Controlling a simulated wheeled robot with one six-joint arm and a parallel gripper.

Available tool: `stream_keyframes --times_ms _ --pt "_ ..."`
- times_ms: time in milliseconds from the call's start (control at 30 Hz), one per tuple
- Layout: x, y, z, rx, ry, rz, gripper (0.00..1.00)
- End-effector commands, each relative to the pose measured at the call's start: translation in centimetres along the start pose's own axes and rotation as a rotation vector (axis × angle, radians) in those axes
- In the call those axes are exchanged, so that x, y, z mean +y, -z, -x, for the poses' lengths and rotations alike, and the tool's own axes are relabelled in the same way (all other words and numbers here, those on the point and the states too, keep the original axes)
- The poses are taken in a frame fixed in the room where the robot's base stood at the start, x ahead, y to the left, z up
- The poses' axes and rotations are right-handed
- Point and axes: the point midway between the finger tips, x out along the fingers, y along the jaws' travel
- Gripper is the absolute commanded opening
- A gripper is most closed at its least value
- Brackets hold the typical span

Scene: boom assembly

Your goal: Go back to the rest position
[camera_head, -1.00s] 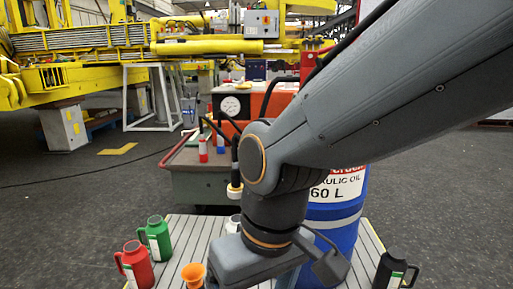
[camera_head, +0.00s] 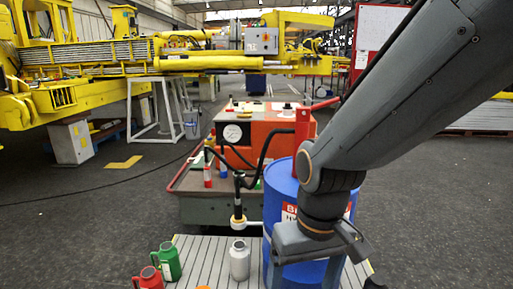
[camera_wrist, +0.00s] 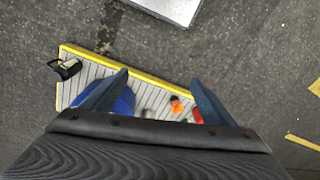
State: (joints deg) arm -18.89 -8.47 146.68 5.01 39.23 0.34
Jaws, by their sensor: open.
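My gripper (camera_wrist: 160,77) is open and empty in the wrist view, its two dark fingers spread apart above a slatted platform (camera_wrist: 92,66) with a yellow edge. In the head view my arm reaches down from the upper right, and its wrist is in front of the blue oil drum (camera_head: 282,190), hiding part of its label. The fingertips cannot be made out there. Part of the blue drum also shows beside the left finger in the wrist view (camera_wrist: 124,103).
On the platform stand a green jug (camera_head: 167,262), a red jug (camera_head: 148,279) and a grey-white bottle (camera_head: 239,261). An orange funnel (camera_wrist: 176,106) and a black jug (camera_wrist: 66,68) show in the wrist view. Behind is an orange hydraulic unit (camera_head: 270,133) on a cart. Open floor lies left.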

Motion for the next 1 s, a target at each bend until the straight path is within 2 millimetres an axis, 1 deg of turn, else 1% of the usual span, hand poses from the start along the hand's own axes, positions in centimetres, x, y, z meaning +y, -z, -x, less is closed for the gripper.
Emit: stream_keyframes --times_ms 33,267,500,600,700,800,1000 --pt "0.6 -0.4 1.9 -0.003 -0.005 -0.022 0.8" --pt "3.4 -1.4 6.2 -0.013 -0.026 -0.105 0.8" --pt "6.4 -2.9 10.7 -0.023 -0.045 -0.189 0.8" --pt "7.4 -3.5 12.2 -0.029 -0.05 -0.22 0.8" --pt "8.2 -4.0 13.3 -0.03 -0.055 -0.243 0.8" --pt "8.8 -4.3 13.9 -0.033 -0.058 -0.258 0.8" --pt "9.1 -4.5 14.1 -0.034 -0.059 -0.266 0.8"
